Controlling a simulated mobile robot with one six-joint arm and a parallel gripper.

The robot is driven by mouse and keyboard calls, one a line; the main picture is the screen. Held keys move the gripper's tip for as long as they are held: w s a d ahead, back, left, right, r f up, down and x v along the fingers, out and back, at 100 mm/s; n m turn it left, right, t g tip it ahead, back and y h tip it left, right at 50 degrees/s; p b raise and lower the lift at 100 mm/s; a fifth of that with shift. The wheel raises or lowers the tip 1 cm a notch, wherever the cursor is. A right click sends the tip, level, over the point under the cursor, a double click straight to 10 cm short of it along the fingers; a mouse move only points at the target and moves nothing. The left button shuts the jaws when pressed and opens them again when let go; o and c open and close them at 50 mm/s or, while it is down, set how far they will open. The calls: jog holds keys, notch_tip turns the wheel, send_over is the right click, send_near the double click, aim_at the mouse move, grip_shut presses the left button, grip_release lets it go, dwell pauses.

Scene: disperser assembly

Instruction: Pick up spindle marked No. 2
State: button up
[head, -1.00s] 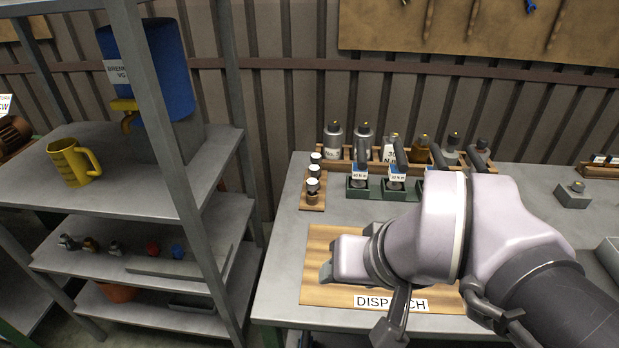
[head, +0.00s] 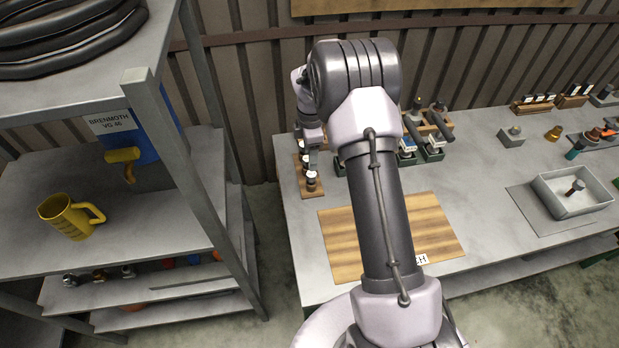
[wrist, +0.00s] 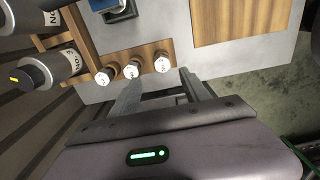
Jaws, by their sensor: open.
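Three spindles with round white tops stand in a row on a small wooden rack (head: 304,190). In the wrist view they are a left one (wrist: 102,77), a middle one (wrist: 131,70) and a right one (wrist: 162,63). The marks on their tops are too small to read surely, so I cannot tell which is No. 2. My gripper (wrist: 160,84) is open and empty, its fingers pointing at the row, with the middle and right spindles closest to the fingertips. In the head view my gripper (head: 314,158) is over the rack and partly covers the spindles.
Behind my arm are green holders (head: 432,152). A wooden dispatch board (head: 340,240) lies empty in front. A grey tray (head: 570,205) sits at the right. A metal shelf stands left of the bench.

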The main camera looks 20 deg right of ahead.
aim_at(311, 174)
jog(key=f, duration=0.2)
jog(key=f+b, duration=0.1)
jog(key=f, duration=0.4)
jog(key=shift+s+f, duration=0.15)
jog(key=shift+s, duration=0.15)
grip_shut()
